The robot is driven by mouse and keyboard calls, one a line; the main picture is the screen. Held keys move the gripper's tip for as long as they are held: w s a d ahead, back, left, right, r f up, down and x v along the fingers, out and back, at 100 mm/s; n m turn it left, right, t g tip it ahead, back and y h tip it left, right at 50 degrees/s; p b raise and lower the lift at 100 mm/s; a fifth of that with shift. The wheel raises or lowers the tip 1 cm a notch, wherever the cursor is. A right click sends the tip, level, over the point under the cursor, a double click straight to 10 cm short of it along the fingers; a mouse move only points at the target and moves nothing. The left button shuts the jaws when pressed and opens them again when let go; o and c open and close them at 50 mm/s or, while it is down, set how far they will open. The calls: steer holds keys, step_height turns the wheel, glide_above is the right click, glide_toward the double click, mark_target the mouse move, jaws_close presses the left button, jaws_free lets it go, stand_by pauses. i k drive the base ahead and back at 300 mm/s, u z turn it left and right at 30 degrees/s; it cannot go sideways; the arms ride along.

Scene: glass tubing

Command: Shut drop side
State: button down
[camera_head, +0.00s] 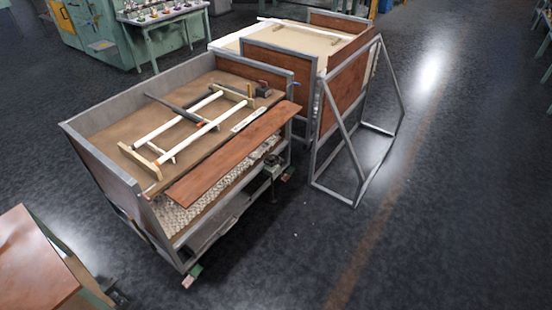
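A metal-framed cart with a grey back wall (140,90) and wooden end panels stands left of centre. Its near long side is open, and a patterned pale load (195,208) shows there. A long reddish-brown panel (232,155) lies nearly flat along that open side, level with the load's top. It looks like the drop side, but I cannot tell how it is hinged. Its right end is near the right end panel (250,72). A small dark fitting (272,165) sits at the cart's near right corner; I cannot tell what it is. My gripper is not in view.
Pale and dark rods (180,120) lie on the cart's load. A second cart (345,85) stands close behind, with an angled metal frame (360,160) jutting onto the floor. A brown-topped piece (32,262) is at lower left. Dark floor (440,220) is clear at right.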

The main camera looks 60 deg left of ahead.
mark_target(191, 187)
steer(key=u, duration=0.35)
steer(key=i, duration=0.15)
steer(key=z, duration=0.55)
steer(key=k, duration=0.15)
steer(key=u, duration=3.5)
steer(key=i, duration=0.8)
